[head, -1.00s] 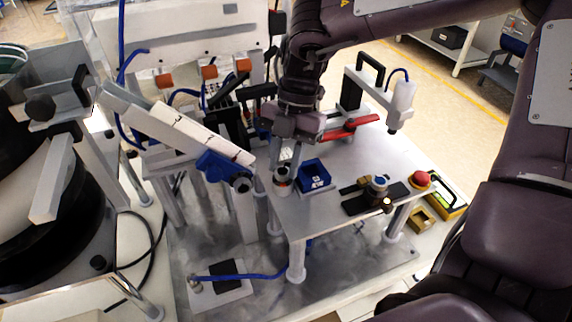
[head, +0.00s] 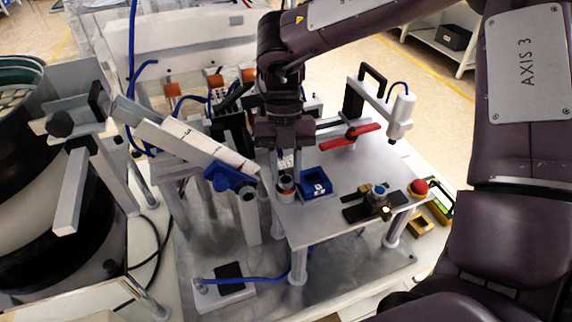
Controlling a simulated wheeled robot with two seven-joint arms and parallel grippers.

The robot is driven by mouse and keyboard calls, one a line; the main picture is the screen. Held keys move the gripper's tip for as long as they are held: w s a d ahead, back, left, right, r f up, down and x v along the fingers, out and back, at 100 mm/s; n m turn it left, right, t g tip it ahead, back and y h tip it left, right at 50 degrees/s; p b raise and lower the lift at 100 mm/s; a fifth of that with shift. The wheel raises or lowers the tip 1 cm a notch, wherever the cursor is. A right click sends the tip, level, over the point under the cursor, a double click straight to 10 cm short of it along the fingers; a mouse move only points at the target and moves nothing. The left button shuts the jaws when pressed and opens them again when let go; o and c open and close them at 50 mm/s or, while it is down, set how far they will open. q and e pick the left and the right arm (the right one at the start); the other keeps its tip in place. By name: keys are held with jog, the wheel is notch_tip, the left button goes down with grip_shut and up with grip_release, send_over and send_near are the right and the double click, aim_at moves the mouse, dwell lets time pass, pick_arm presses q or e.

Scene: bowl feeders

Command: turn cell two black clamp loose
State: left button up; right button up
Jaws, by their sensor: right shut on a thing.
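My right gripper (head: 287,163) points down over the near left corner of the raised metal plate (head: 335,220). Its fingers are close together at the top of a small round part (head: 287,190) with a dark top and an orange band. The fingers hide some of that part. Black clamp-like pieces (head: 237,98) stand behind my right wrist, partly hidden by it. A black fixture (head: 357,212) with a brass knob lies on the plate to the right. I cannot tell which black piece is cell two's clamp. My left gripper is out of view.
A blue bin (head: 317,184) stands just right of the gripper. A white chute (head: 195,147) slopes down from the left. A red button (head: 419,187) is at the right.

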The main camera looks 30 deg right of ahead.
aim_at(285, 172)
dwell(0.3)
jog(key=o, duration=1)
jog(key=shift+c, duration=0.2)
jog(key=shift+r, duration=0.1)
jog(key=shift+w+r, duration=0.2)
jog(key=shift+r, duration=0.1)
jog(key=p+v, duration=0.1)
jog(key=v, duration=0.4)
jog(key=shift+r, duration=0.25)
jog(key=shift+w+d+r, duration=0.25)
jog(key=shift+r, duration=0.4)
